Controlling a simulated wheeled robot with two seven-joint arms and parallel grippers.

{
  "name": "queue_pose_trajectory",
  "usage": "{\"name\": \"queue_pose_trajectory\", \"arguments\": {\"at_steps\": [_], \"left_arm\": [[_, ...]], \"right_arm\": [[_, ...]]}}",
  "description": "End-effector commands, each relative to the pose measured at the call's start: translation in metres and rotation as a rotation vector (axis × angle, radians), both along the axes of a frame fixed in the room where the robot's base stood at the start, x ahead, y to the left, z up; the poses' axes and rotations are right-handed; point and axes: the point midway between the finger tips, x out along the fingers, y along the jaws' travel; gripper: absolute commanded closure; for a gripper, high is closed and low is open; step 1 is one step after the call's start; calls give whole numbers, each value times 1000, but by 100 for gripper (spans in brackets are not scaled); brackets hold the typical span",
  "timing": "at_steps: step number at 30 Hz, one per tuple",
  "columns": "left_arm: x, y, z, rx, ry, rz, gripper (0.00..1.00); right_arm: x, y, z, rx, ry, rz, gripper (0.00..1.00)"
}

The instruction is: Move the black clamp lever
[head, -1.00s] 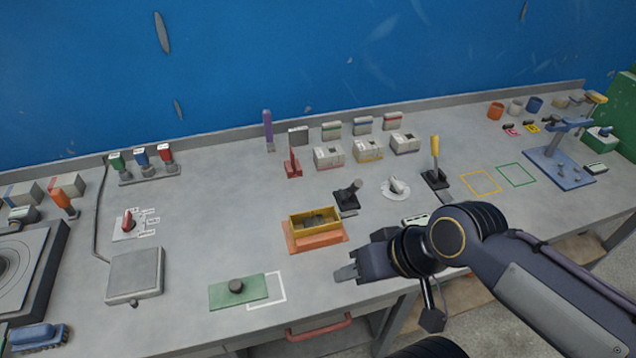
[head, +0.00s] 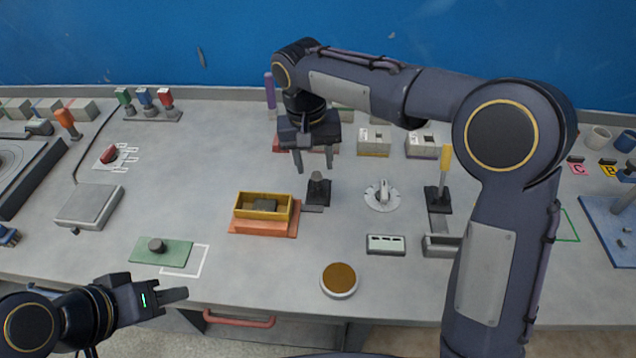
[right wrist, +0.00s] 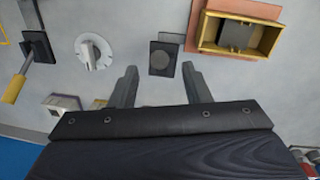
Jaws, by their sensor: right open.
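The black clamp lever (head: 318,186) stands on a dark base near the middle of the bench. It also shows in the right wrist view (right wrist: 161,58), seen from above, in line with the gap between the fingers. My right gripper (head: 314,168) is open and empty, fingers pointing down, just above and behind the lever. The same fingers show spread in the right wrist view (right wrist: 160,72). I see no contact with the lever. My left gripper (head: 178,294) is low at the front left, apart from everything; its finger gap does not show clearly.
A yellow box (head: 238,212) on an orange base sits left of the lever. A white dial (head: 382,195) and a yellow-handled lever (head: 444,172) stand to its right. A round brown-topped dish (head: 339,280) lies near the front edge. Bare bench lies between them.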

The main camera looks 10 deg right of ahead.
Motion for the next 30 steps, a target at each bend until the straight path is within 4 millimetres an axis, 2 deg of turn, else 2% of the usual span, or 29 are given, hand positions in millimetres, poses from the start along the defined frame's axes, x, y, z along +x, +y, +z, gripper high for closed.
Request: {"name": "queue_pose_trajectory", "arguments": {"at_steps": [6,12,16,23,30], "left_arm": [[0,0,1,0,0,0,64],[0,0,2,0,0,0,64],[0,0,2,0,0,0,64],[0,0,2,0,0,0,64],[0,0,2,0,0,0,64]], "right_arm": [[-1,-5,-36,-1,5,0,57],[-1,-7,-60,1,3,1,57],[-1,-8,-68,2,2,1,57],[-1,-8,-68,2,2,0,57],[-1,-8,-68,2,1,0,86]]}}
